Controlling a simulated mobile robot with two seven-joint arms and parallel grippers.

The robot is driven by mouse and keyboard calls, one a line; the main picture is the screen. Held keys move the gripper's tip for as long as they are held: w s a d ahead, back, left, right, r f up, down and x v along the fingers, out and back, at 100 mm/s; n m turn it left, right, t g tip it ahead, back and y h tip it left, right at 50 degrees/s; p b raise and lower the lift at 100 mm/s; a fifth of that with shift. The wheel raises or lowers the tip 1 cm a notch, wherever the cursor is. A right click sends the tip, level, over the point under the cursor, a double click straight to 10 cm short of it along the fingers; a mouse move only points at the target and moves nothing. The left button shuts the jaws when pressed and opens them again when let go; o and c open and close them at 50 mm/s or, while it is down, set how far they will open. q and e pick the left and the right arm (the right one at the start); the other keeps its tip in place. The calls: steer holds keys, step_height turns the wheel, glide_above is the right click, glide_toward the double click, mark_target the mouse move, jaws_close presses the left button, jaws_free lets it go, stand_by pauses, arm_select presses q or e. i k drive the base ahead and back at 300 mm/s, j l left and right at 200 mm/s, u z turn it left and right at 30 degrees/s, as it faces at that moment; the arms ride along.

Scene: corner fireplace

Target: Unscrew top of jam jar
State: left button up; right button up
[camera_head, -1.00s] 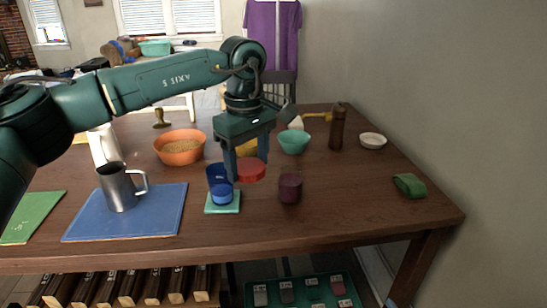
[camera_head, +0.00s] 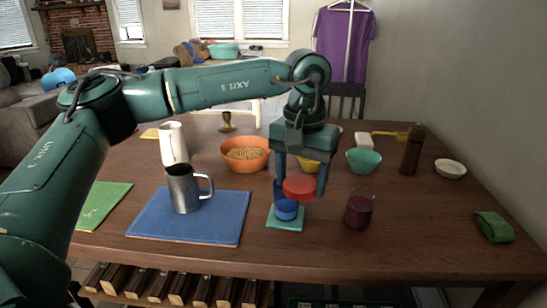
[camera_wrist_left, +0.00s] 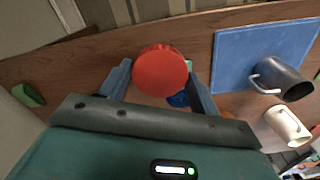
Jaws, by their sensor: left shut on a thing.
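My left gripper (camera_head: 299,186) is shut on a round red lid (camera_head: 300,189), held above the table. The lid also fills the space between the fingers in the left wrist view (camera_wrist_left: 160,70). The jam jar (camera_head: 358,212), a clear glass with dark purple contents, stands upright and uncapped to the right of the gripper, apart from it. My right gripper is out of view.
A metal mug (camera_head: 183,189) stands on a blue mat (camera_head: 215,228) at left. An orange bowl (camera_head: 245,166), a teal bowl (camera_head: 364,161) and a brown bottle (camera_head: 411,150) stand behind. A green folded cloth (camera_head: 494,227) lies at right. The table's front right is clear.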

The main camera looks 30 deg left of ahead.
mark_target(360, 206)
steer(key=i+j+z, duration=0.15)
steer(key=j+z, duration=0.15)
steer(key=j, duration=0.15)
steer(key=i+j+z, duration=0.1)
steer(key=j+z, duration=0.55)
steer(key=j, duration=0.3)
